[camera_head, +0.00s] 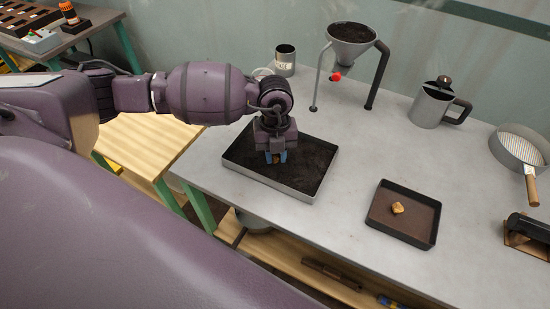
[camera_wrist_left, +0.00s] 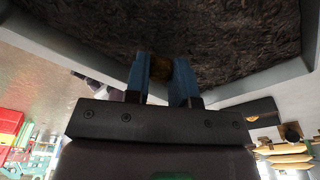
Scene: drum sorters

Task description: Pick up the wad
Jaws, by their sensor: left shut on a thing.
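My left gripper (camera_head: 276,157) points down over the large metal tray of dark soil (camera_head: 240,177). Its blue fingers are shut on a small brown-gold wad, with its tips low and close to the soil. In the left wrist view the wad (camera_wrist_left: 161,68) shows between the fingertips (camera_wrist_left: 160,75), against the dark soil. The fingers hide most of the wad in the head view. I cannot tell whether it still touches the soil. My right gripper is not in view.
A small dark tray (camera_head: 372,219) holding a tan lump (camera_head: 397,208) stands to the right. A funnel on a stand (camera_head: 352,45), a metal cup (camera_head: 285,60), a lidded pot (camera_head: 431,104) and a sieve (camera_head: 510,157) stand behind and right. The grey tabletop between the trays is clear.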

